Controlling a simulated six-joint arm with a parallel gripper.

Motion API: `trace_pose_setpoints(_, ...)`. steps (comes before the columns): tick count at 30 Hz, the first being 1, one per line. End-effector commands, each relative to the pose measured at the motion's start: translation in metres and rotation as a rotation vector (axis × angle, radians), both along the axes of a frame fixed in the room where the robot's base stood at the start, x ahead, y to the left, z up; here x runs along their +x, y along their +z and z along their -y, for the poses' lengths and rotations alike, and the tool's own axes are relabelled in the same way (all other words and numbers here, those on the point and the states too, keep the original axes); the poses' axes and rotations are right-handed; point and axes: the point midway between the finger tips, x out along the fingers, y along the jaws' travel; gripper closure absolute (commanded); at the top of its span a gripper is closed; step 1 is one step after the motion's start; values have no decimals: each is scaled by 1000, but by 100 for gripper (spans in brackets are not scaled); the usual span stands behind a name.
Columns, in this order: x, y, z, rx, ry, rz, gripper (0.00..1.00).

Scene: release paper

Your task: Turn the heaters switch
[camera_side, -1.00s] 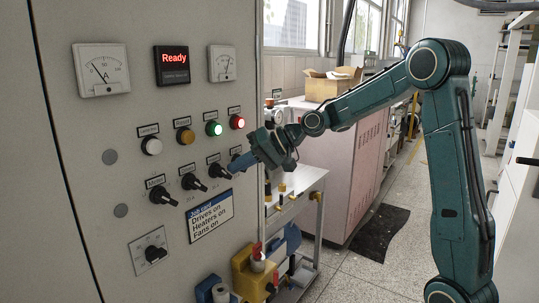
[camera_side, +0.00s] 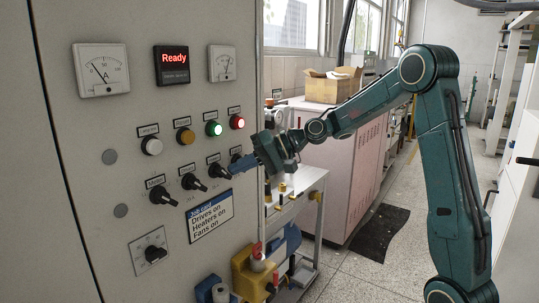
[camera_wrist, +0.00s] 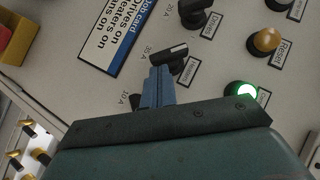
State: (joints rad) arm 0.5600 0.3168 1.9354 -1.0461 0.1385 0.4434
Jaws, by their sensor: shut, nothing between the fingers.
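The heaters switch (camera_side: 217,171) is a black rotary knob, third in a row on the grey panel. In the wrist view the heaters switch (camera_wrist: 168,54) shows a pale line along its handle, at much the same slant as the drives switch (camera_wrist: 195,10) beside it. My gripper (camera_side: 233,167) is shut and empty, just right of the heaters switch in the side view. In the wrist view my blue fingertips (camera_wrist: 160,72) lie close beside that knob; whether they touch it I cannot tell. Another knob (camera_wrist: 132,101) is partly hidden behind the fingers.
A job card (camera_side: 210,216) reads Drives on, Heaters on, Fans on. Indicator lamps sit above the switches, including a lit green one (camera_side: 213,129) and a red one (camera_side: 237,122). The display (camera_side: 173,64) reads Ready. A bench (camera_side: 305,190) stands right of the panel.

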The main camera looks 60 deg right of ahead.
Motion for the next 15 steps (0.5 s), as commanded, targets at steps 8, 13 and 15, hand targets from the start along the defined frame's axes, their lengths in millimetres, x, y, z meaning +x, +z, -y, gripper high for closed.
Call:
trace_pose_setpoints(8,0,-5,0,74,1,-5,100)
trace_pose_setpoints(13,0,-8,0,122,2,-4,100)
trace_pose_setpoints(15,0,-10,0,121,2,-4,100)
